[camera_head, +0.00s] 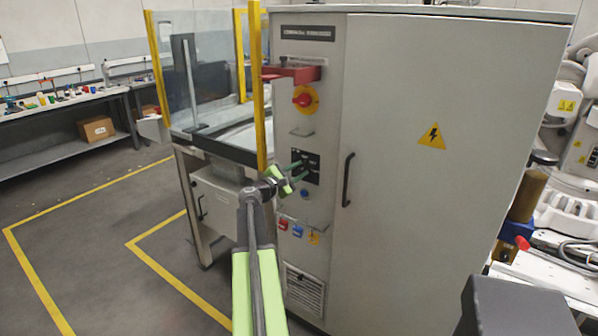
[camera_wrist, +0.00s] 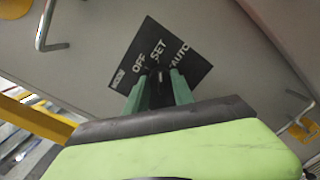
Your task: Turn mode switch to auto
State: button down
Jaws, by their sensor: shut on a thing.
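The mode switch's black plate (camera_wrist: 150,34) is on the cabinet front, with the words OFF, SET and AUTO, tilted in the wrist view. In the head view the plate (camera_head: 309,158) is partly behind my gripper. The dark switch knob (camera_wrist: 155,76) is at the plate's lower middle, below the word SET. My gripper (camera_wrist: 158,92) has its green fingers on either side of the knob and is shut on it. It also shows in the head view (camera_head: 298,172). The fingers cover part of the knob, so I cannot tell exactly which word it points to.
A blue button (camera_head: 304,193) and small tags (camera_head: 297,231) are below. The black door handle (camera_head: 348,180) is to the right. A glass guard (camera_head: 205,75) stands left.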

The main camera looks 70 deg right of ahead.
jog(key=m, duration=0.4)
jog(key=shift+m+p, duration=0.4)
jog(key=shift+m+t, duration=0.4)
jog(key=shift+m, duration=1.6)
jog(key=c, duration=1.1)
grip_release()
jog(key=shift+o, duration=0.2)
jog(key=shift+a, duration=0.1)
jog(key=p+v, duration=0.1)
jog(key=v, duration=1.6)
jog(key=shift+w+r, duration=0.15)
jog(key=shift+r, duration=0.2)
